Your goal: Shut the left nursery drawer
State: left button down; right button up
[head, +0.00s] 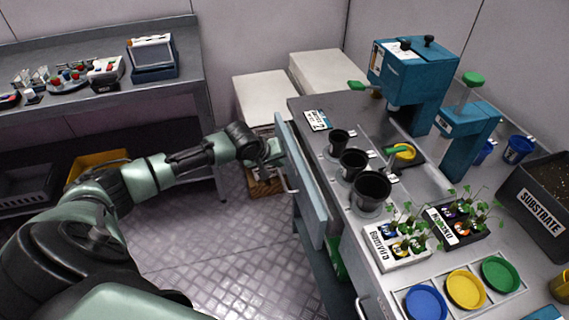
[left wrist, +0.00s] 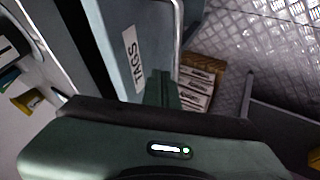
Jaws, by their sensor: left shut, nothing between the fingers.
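The left nursery drawer (head: 300,185) is partly pulled out from the grey workbench, its blue-grey front standing away from the bench. Its metal handle (head: 287,178) faces the aisle. In the left wrist view the drawer front (left wrist: 112,35) carries a "TAGS" label, with the handle (left wrist: 178,30) beside it. My left gripper (head: 274,150) is at the outer side of the drawer front, close to its far end. Its fingers (left wrist: 160,88) are shut and empty beside the drawer front; I cannot tell whether they touch it. My right gripper is out of view.
The workbench top (head: 335,98) holds black pots, seedling trays (head: 398,262) and a blue press (head: 410,75). Another drawer handle (head: 361,308) shows nearer. A wooden crate (head: 265,187) stands on the floor beyond my gripper. The aisle floor (head: 230,250) is clear.

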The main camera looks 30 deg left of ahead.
aim_at(291, 160)
pick_arm(q)
jog(key=shift+x, duration=2.05)
jog(key=shift+w+d, duration=1.2)
jog(key=shift+w, duration=0.25)
jog(key=shift+r, duration=0.1)
jog(key=shift+s, duration=0.1)
jog(key=shift+r, duration=0.1)
